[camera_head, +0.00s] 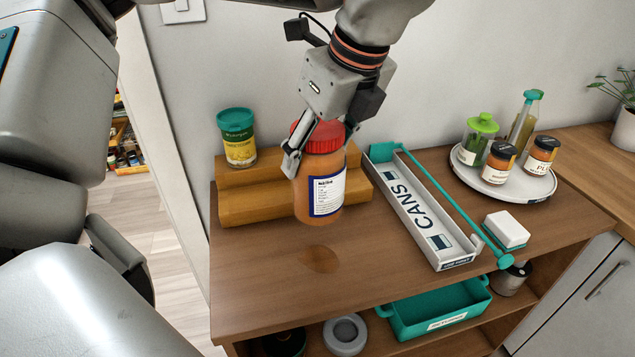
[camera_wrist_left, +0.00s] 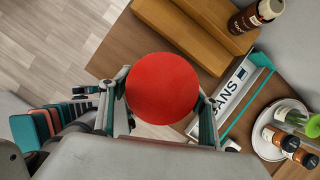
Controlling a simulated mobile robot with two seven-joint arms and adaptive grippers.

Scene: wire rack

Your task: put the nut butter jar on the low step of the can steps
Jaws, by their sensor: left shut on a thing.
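The nut butter jar (camera_head: 318,192), orange-brown with a red lid and white label, hangs upright in my left gripper (camera_head: 318,150). The fingers are shut on it near the lid. In the left wrist view its red lid (camera_wrist_left: 162,88) sits between the fingers (camera_wrist_left: 163,112). The can steps (camera_head: 262,205) are a wooden stepped block behind the jar, which hides part of the low step. The jar seems to be above the table in front of them; a round dark shadow (camera_head: 320,258) lies below. My right gripper is not in view.
A green-lidded yellow jar (camera_head: 238,140) stands on the steps' left. A brown bottle (camera_wrist_left: 252,17) stands at their other end. Right of the steps are the CANS tray (camera_head: 425,212), a white box (camera_head: 507,229) and a round tray (camera_head: 505,188) with jars. The front tabletop is clear.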

